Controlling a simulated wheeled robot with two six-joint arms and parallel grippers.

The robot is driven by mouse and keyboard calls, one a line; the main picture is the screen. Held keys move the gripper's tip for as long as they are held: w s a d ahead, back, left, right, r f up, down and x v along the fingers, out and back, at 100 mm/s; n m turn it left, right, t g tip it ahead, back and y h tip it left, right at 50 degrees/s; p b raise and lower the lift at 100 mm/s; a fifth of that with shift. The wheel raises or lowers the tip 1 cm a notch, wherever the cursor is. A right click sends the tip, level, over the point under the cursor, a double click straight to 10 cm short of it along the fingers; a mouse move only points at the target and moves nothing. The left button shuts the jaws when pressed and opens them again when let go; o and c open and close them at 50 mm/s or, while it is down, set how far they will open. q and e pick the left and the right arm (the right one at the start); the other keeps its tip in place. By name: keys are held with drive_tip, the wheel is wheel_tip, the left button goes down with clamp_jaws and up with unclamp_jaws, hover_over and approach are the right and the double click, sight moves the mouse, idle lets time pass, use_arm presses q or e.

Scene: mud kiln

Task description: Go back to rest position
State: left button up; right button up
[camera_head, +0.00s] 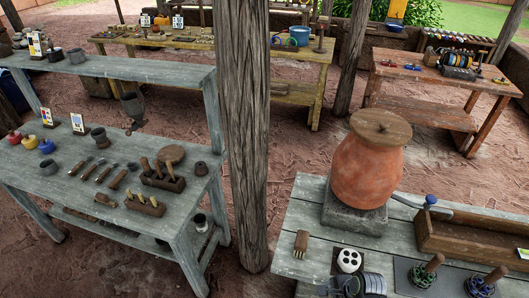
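Neither of my grippers nor any part of my arms shows in the head view. The view looks over several wooden work tables. The nearest is a grey plank table (300,231) at the lower right. A large orange clay pot (366,172) with a round wooden lid (381,127) stands upright on it, on a square grey block (354,217). Whether my grippers are open or shut is hidden, since they are outside the picture.
A wooden post (243,140) rises in the centre. A grey two-level bench (75,190) with tools and small pots stands left. A wooden tray (470,238) lies at right. Other tables stand behind, including a brown one (440,88). Bare earth (300,150) lies between tables.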

drive_tip(key=s+d+f+n+h+b, duration=0.1)
drive_tip(key=s+d+f+n+b, duration=0.1)
drive_tip(key=s+f, duration=0.35)
drive_tip(key=s+d+f+n+b, duration=0.1)
drive_tip(key=s+d+f+n, duration=0.15)
drive_tip(key=f, duration=0.55)
drive_tip(key=s+d+f+n+h+b, duration=0.1)
drive_tip(key=s+d+f+n+b, duration=0.15)
drive_tip(key=f, duration=0.45)
drive_tip(key=s+d+f+n+h+b, duration=0.1)
drive_tip(key=s+d+f+n, duration=0.1)
drive_tip(key=s+f+n, duration=0.3)
drive_tip(key=s+d+f+n+h+b, duration=0.1)
drive_tip(key=s+f+n, duration=0.4)
drive_tip(key=s, duration=0.9)
wheel_tip(320, 180, down, 2)
drive_tip(key=shift+s+d+f+b, duration=0.1)
drive_tip(key=shift+s+d+b, duration=0.15)
drive_tip(key=shift+d+b, duration=0.5)
